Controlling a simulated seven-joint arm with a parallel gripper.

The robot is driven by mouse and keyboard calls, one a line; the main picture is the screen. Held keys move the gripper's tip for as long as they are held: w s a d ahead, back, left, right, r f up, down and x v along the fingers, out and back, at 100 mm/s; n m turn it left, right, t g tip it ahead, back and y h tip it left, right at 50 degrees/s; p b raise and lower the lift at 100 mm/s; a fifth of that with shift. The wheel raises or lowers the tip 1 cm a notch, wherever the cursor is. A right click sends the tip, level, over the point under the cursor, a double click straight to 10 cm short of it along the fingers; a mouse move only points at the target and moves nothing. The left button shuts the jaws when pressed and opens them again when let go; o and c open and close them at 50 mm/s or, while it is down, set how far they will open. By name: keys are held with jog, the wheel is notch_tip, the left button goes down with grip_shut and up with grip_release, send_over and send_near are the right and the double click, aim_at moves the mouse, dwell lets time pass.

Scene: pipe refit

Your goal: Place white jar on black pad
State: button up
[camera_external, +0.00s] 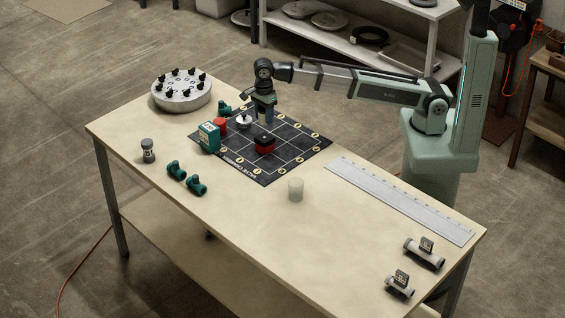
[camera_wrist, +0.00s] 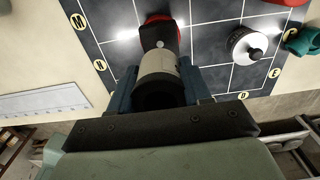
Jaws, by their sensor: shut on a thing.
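My gripper (camera_external: 265,101) is above the far part of the black gridded pad (camera_external: 296,149), pointing down. In the wrist view its blue-grey fingers (camera_wrist: 158,88) are shut on a pale grey cylinder (camera_wrist: 158,64) with a dark near end. Fingers mostly hide it in the external view. A small white round piece with a black knob (camera_external: 244,122) stands on the pad, left of my gripper; it also shows in the wrist view (camera_wrist: 246,47). A plain off-white cylinder (camera_external: 295,189) stands on the bare table, off the pad. I cannot tell which is the white jar.
A red block with a black top (camera_external: 264,144) sits on the pad close to my gripper. A green box (camera_external: 209,137) and a red piece (camera_external: 220,123) stand at the pad's left edge. A round knobbed holder (camera_external: 181,97) is far left; a ruler (camera_external: 398,199) is right.

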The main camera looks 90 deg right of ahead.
aim_at(265, 137)
jog(key=shift+f, duration=3.4)
jog(key=o, duration=1.1)
jog(key=shift+f, duration=0.1)
notch_tip(265, 137, up, 12)
jog(key=shift+r, duration=0.15)
